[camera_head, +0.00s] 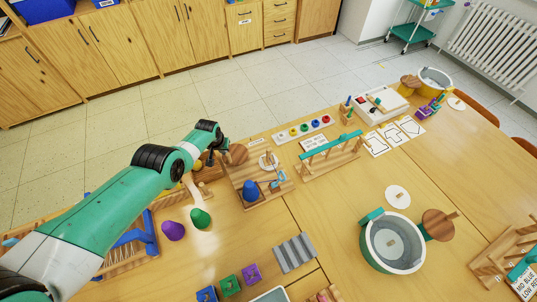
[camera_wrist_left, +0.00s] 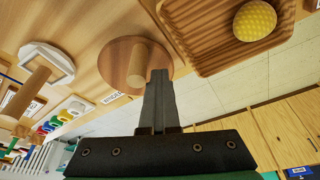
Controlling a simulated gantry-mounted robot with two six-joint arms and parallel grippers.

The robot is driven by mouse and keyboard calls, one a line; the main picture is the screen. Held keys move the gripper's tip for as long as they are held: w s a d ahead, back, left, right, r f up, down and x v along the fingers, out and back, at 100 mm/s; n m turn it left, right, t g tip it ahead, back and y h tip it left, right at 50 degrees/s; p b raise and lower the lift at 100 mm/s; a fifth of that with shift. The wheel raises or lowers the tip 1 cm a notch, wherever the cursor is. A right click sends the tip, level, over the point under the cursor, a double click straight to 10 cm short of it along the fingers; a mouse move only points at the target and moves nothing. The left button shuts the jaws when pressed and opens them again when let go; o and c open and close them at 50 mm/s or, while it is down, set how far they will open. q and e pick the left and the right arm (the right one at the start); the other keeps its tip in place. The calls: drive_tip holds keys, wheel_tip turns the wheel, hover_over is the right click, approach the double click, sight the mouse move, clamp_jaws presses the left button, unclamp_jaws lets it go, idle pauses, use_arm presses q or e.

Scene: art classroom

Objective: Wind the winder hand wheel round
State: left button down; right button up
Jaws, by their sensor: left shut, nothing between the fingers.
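The winder hand wheel is a round brown wooden disc with a stubby peg handle. In the wrist view the wheel (camera_wrist_left: 116,72) lies at upper centre, with its peg (camera_wrist_left: 137,66) pointing toward the camera. In the head view the wheel (camera_head: 238,154) stands at the back of a wooden stand (camera_head: 238,178). My left gripper (camera_wrist_left: 158,78) is shut and empty, its fingertips close beside the peg on the right in the wrist view. I cannot tell whether they touch. My right gripper is not in view.
A wooden tray (camera_wrist_left: 207,62) with a yellow ball (camera_wrist_left: 255,21) is close beside the wheel. A white disc with a peg (camera_wrist_left: 48,62) is at left. A pot (camera_head: 368,255) is at right.

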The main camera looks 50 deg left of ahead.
sight(229, 155)
use_arm(q)
drive_tip(key=shift+d+r+p, duration=0.2)
drive_tip(key=shift+d+p, duration=0.8)
drive_tip(key=shift+p, duration=0.15)
drive_tip(key=shift+w+d+f, duration=0.1)
drive_tip(key=shift+d, duration=0.25)
drive_tip(key=shift+w+f, duration=0.1)
drive_tip(key=shift+f, duration=0.05)
drive_tip(key=shift+w+d, duration=0.2)
drive_tip(key=shift+d, duration=0.05)
drive_tip(key=shift+w+d, duration=0.6)
drive_tip(key=shift+d, duration=0.1)
drive_tip(key=c, duration=0.7)
unclamp_jaws()
